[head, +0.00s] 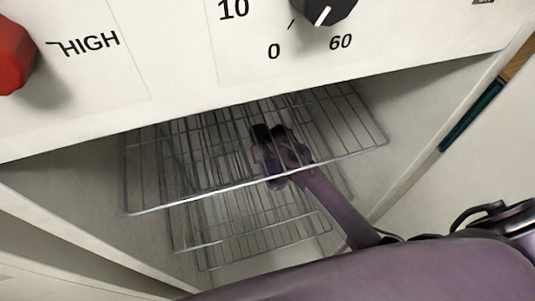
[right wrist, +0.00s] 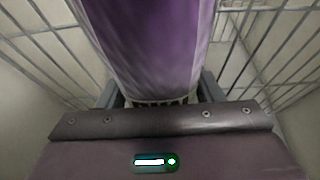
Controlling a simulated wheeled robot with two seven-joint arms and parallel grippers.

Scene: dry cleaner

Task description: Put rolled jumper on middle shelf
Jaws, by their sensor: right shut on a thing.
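The rolled jumper (right wrist: 150,45) is a purple roll that fills the upper middle of the right wrist view. My right gripper (right wrist: 158,100) is shut on its near end, with a finger on each side. In the head view my right gripper (head: 270,140) is inside the cabinet, seen through the wires of the top shelf (head: 150,207), so it is below that shelf. I cannot make out the jumper clearly there. The middle shelf (head: 185,249) is a wire rack lower down; whether the roll touches it I cannot tell. My left gripper is not in view.
A lower wire rack (head: 215,266) sits beneath. The cabinet's side walls close in left and right (head: 400,125). A control panel (head: 180,60) with a red knob (head: 12,55) and a black dial (head: 325,8) overhangs the opening. Rack wires flank the roll on both sides.

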